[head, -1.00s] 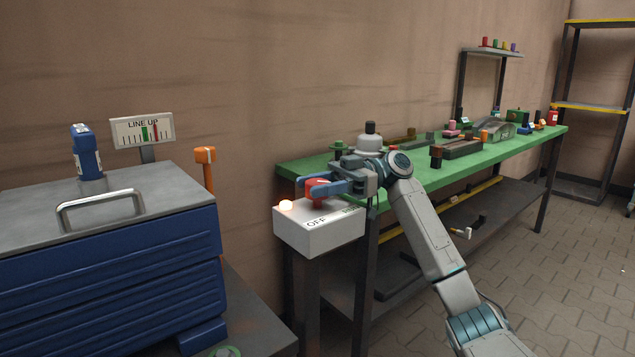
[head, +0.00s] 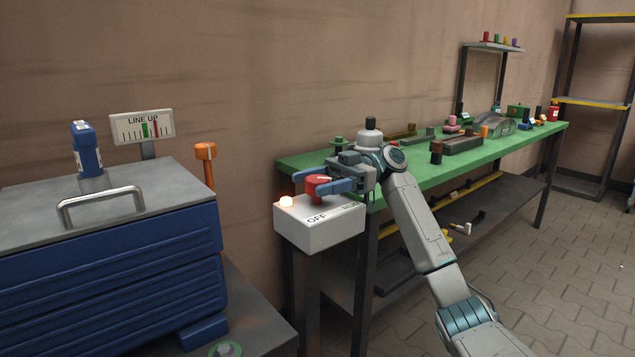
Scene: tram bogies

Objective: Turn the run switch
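The run switch is a red knob (head: 316,188) with a pale mark on top. It sits on a light grey box (head: 318,231) on a post at the near end of the green bench. The box reads "OFF" on its top, and a second label to the right is partly covered. A lamp (head: 286,202) glows at the box's left corner. My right gripper (head: 322,180) has its blue fingers on either side of the knob, one behind and one to the right, and looks open around it. My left gripper is out of view.
The green bench (head: 415,181) with several parts runs back to the right. A blue cabinet (head: 110,255) with a handle stands at left, with a "LINE UP" gauge (head: 143,126) behind it. An orange-topped post (head: 205,152) stands between. Floor is clear at right.

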